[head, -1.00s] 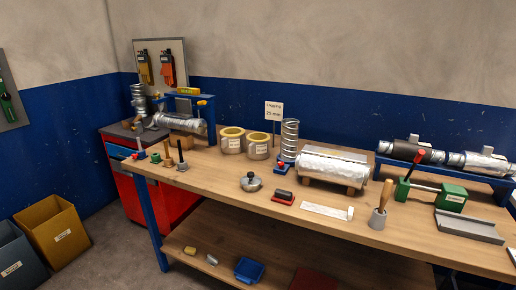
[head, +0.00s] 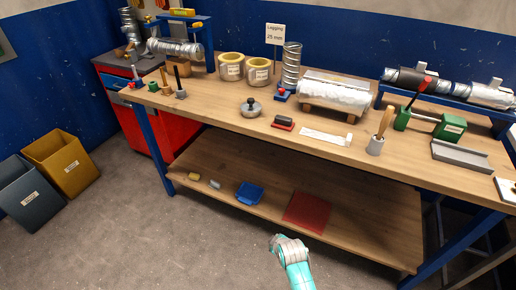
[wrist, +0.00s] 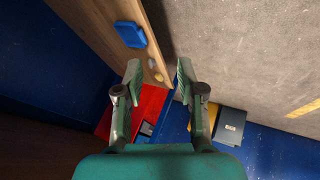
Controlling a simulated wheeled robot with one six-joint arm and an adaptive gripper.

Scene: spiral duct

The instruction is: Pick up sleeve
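No part carries a readable sleeve label, so I cannot tell for certain which is the sleeve. A small grey cylinder (head: 215,184) lies on the lower shelf, between a yellow block (head: 193,176) and a blue tray (head: 250,193). A silver foil-covered half-round piece (head: 333,95) rests on a wooden cradle on the bench top. My gripper (wrist: 158,70) is open and empty in the wrist view, its two fingers apart. The blue tray also shows there (wrist: 130,34), with small pale pieces near the shelf edge. My arm shows low in the head view, in front of the bench.
A red mat (head: 307,212) lies on the lower shelf. Two bins (head: 62,160) stand at left. The floor in front is clear.

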